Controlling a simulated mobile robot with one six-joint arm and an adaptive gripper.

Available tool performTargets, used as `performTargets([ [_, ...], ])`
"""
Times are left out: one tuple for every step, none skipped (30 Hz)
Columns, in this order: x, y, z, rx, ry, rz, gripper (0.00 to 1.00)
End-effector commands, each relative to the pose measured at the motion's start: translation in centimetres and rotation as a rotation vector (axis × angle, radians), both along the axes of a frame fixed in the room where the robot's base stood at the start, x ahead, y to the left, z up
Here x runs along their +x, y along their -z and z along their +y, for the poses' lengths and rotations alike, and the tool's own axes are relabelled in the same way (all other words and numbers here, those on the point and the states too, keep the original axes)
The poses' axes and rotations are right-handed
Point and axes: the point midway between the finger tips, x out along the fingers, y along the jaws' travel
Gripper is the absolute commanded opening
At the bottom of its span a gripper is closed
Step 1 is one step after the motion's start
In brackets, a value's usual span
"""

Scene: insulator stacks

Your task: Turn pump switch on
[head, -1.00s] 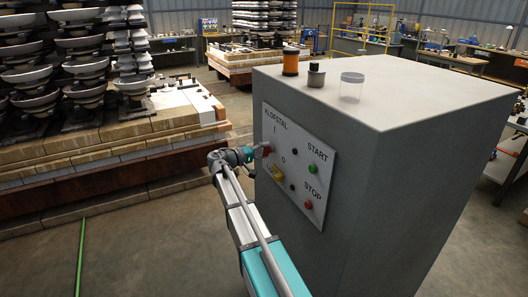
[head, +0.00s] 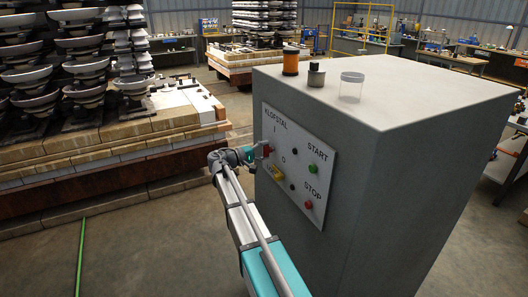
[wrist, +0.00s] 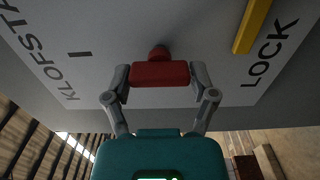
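The grey control cabinet (head: 400,170) carries a light panel (head: 322,170) lettered KLOFSTAL, START and STOP. A red switch handle (head: 267,150) is at the panel's left side, near the marks I and O. In the wrist view the red handle (wrist: 160,74) lies crosswise between the two fingers of my gripper (wrist: 160,80), on a short red stem at the panel. The fingers appear to press on its two ends. In the head view my gripper (head: 257,153) is at the handle and partly hides it.
A yellow lock handle (head: 279,174) sits below the red one. Jars (head: 351,86) stand on the cabinet top. Insulator stacks (head: 80,70) on a brick-topped base are at the left.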

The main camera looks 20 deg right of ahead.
Motion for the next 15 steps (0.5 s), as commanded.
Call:
performTargets([
  [0.0, 0.0, 0.0, 0.0, 0.0, 0.0, 0.91],
  [0.0, 0.0, 0.01, 0.0, 0.0, -0.001, 0.96],
  [0.0, 0.01, 0.01, 0.0, 0.0, -0.001, 1.0],
  [0.0, 0.01, 0.02, 0.0, 0.0, -0.001, 1.0],
  [-0.01, 0.01, 0.03, 0.0, 0.0, -0.001, 1.0],
  [-0.01, 0.01, 0.03, 0.001, 0.0, -0.001, 1.0],
  [-0.01, 0.01, 0.04, 0.001, 0.0, -0.001, 1.0],
  [-0.02, 0.01, 0.04, 0.001, 0.0, -0.002, 1.0],
  [-0.01, 0.01, 0.05, 0.001, 0.0, -0.002, 1.0],
  [-0.01, 0.02, 0.05, 0.001, 0.0, -0.002, 1.0],
  [-0.01, 0.02, 0.05, 0.001, 0.0, -0.002, 1.0],
  [-0.01, 0.02, 0.06, 0.001, 0.0, -0.002, 1.0],
  [-0.01, 0.02, 0.06, 0.001, 0.0, -0.002, 1.0],
  [-0.01, 0.02, 0.07, 0.001, 0.0, -0.002, 1.0],
  [-0.02, 0.02, 0.1, 0.001, 0.0, -0.002, 1.0],
])
